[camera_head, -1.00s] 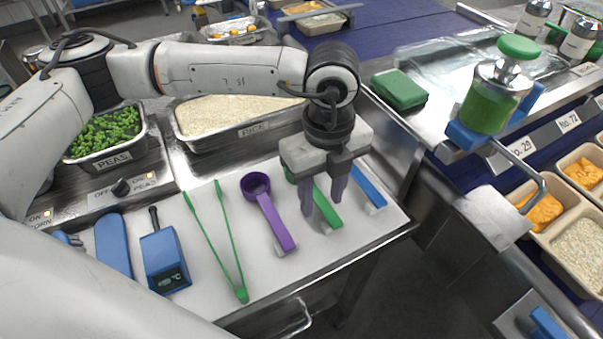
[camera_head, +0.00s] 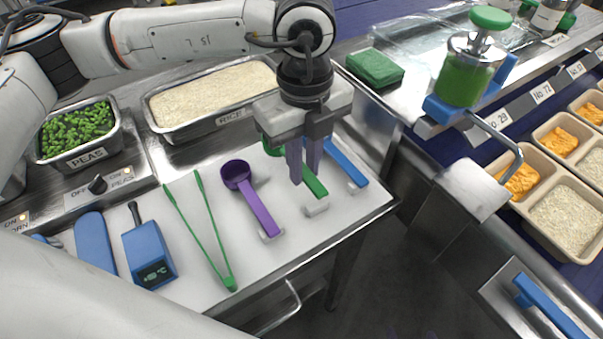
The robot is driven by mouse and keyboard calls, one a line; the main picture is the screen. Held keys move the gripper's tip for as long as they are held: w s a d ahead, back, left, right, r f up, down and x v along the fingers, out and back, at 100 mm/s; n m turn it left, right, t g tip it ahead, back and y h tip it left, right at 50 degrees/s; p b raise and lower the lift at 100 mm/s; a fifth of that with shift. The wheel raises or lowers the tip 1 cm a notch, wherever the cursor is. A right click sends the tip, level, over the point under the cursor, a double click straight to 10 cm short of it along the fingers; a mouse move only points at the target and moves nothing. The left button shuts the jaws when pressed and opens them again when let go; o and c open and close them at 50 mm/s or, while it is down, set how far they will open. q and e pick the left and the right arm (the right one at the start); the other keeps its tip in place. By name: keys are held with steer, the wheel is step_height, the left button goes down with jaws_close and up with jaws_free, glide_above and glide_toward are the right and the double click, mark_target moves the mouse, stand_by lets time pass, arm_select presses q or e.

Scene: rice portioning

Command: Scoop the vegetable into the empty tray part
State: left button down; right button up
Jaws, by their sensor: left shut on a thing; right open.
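My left gripper (camera_head: 306,176) points down over the utensil board, its two fingers shut on the handle of the green scoop (camera_head: 317,187). The scoop's bowl (camera_head: 272,147) is partly hidden behind the gripper, and its handle end lies at a small grey rest on the board. Green peas (camera_head: 78,126) fill a metal pan (camera_head: 93,158) labelled PEAS at the left. On the conveyor at the right, a beige tray (camera_head: 541,197) holds orange food (camera_head: 520,181) and rice (camera_head: 571,213). I cannot make out an empty compartment in it. My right gripper is out of view.
The purple scoop (camera_head: 255,207), green tongs (camera_head: 207,232), blue thermometer (camera_head: 150,256) and a blue-handled utensil (camera_head: 346,163) lie near the green scoop. A rice pan (camera_head: 212,124) stands behind. A green-topped dispenser (camera_head: 467,82) stands between board and conveyor.

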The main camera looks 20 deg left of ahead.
mark_target(304, 170)
arm_select(q)
step_height(304, 170, up, 12)
steer(key=p, duration=0.2)
stand_by(0.4)
steer(key=shift+r, duration=0.1)
